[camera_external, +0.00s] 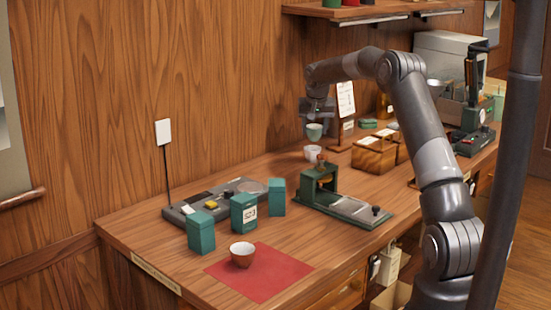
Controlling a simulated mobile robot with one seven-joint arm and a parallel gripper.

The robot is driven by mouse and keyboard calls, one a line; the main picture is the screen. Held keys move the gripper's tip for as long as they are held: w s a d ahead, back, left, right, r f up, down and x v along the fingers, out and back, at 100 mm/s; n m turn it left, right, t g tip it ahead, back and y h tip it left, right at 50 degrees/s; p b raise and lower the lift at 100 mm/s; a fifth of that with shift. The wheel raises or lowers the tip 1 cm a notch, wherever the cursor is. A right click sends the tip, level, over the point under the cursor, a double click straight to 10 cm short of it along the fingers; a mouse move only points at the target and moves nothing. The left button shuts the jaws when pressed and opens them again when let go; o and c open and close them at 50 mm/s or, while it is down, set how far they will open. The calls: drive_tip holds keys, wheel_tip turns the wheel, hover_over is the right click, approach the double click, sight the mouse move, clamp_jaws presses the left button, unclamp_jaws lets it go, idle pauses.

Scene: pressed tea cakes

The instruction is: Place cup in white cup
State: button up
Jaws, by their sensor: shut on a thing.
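My gripper (317,118) hangs over the far middle of the wooden counter, shut on a small pale green cup (314,131). A white cup (313,153) stands on the counter directly below it in the picture, with a small gap showing between the two. I cannot tell from this one view whether they are exactly in line in depth. The white cup's lower part is partly hidden by the green press. A brown cup with a white inside (242,254) stands on a red mat (273,284) at the near end.
The green press (345,205) stands in front of the white cup. Green tins (243,212) and a grey device (180,211) are at left. Wooden boxes (374,158) and a card stand (346,100) are close on the right. A shelf (350,10) hangs above.

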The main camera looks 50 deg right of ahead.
sight(313, 139)
drive_tip(key=shift+w+a+f, duration=0.1)
drive_tip(key=shift+w+f, duration=0.1)
drive_tip(key=shift+f, duration=1.9)
drive_tip(key=shift+f, duration=0.4)
